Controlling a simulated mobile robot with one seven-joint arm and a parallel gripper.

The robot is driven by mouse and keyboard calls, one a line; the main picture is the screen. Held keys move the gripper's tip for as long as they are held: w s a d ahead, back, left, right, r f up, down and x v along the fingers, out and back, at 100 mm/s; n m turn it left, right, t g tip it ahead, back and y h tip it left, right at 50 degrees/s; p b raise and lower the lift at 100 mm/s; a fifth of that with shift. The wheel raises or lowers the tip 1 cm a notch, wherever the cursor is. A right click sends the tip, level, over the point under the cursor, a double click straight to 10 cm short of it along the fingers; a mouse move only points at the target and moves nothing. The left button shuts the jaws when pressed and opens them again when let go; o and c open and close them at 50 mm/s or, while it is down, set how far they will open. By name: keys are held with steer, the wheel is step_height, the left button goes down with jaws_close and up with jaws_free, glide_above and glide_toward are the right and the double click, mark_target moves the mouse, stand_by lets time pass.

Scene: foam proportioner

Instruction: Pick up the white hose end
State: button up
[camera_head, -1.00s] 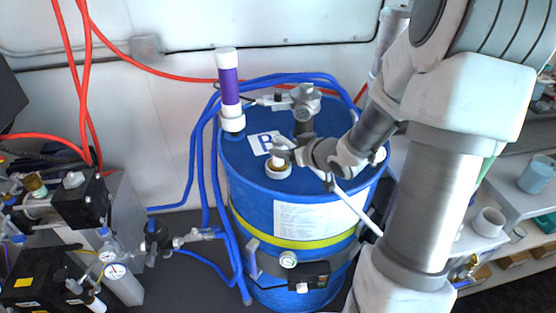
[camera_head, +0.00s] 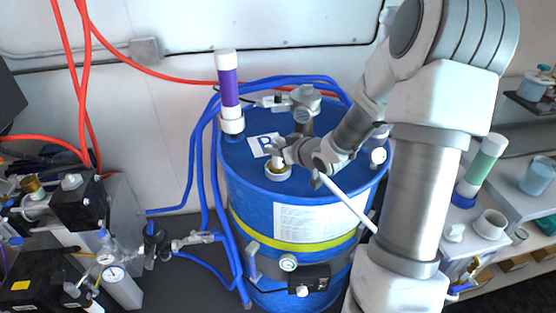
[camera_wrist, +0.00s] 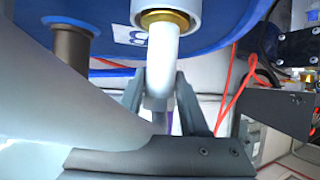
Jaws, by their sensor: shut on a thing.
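The blue drum (camera_head: 300,215) has an opening on its lid with a white collar and brass ring (camera_head: 277,170). In the wrist view the white hose end (camera_wrist: 163,62) is a bent white piece at the white collar (camera_wrist: 168,12). Whether it sits in the opening or just over it, I cannot tell. My gripper (camera_wrist: 162,84) is shut on the hose end, a finger on each side. In the head view my gripper (camera_head: 276,153) is at the collar and mostly hides the hose end. A thin white length (camera_head: 345,202) slants down right from beneath my wrist, in front of the drum.
A purple-and-white cylinder (camera_head: 229,90) and a grey fitting (camera_head: 305,108) stand on the lid close by. Blue hoses (camera_head: 199,165) run along the drum's left side. Gauges and valves (camera_head: 112,268) are at left. A shelf (camera_head: 520,210) with a green-and-white cylinder (camera_head: 482,165) is at right.

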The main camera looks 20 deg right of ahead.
jaws_close()
